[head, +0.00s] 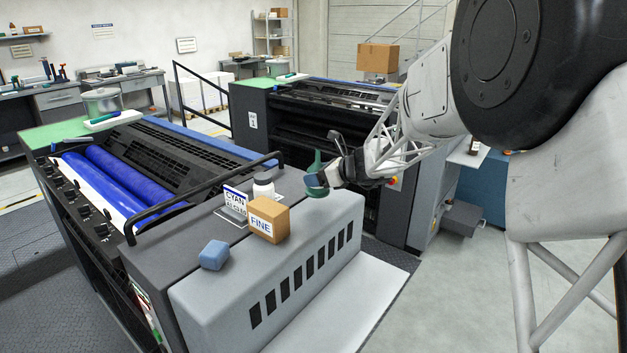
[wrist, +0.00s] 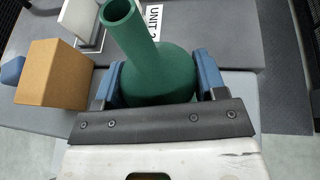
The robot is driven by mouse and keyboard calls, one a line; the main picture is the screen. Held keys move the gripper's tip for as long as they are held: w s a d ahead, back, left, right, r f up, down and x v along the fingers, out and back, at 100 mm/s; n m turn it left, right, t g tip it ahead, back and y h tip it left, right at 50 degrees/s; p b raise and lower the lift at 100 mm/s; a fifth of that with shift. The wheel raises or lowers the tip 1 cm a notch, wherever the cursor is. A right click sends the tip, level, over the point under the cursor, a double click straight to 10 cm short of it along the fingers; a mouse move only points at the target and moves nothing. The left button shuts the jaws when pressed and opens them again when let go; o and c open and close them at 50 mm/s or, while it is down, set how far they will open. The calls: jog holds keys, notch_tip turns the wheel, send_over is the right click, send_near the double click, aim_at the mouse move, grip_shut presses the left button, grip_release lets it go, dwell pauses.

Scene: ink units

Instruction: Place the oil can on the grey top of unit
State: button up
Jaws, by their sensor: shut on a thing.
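The green oil can (head: 315,187) has a round body and a long thin neck pointing up. My gripper (head: 328,179) is shut on its body, with one blue finger on each side in the wrist view (wrist: 160,78). The can (wrist: 150,70) looks roughly upright there, its open spout toward the camera. It is at the far right end of the unit's grey top (head: 290,187); its base is partly hidden, so I cannot tell whether it touches. A light-grey rounded cover (head: 325,235) runs along the front of that unit.
Another dark press unit (head: 300,125) stands behind.

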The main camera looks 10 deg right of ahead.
aim_at(314, 168)
jog(key=shift+w+a+f, duration=0.1)
jog(key=shift+w, duration=1.2)
jog(key=shift+w+a+f, duration=0.1)
jog(key=shift+w, duration=1.2)
jog(key=shift+f, duration=1.75)
jog(key=shift+f, duration=0.2)
jog(key=o, duration=1.3)
jog(key=shift+c, duration=0.2)
jog(key=shift+r, duration=0.1)
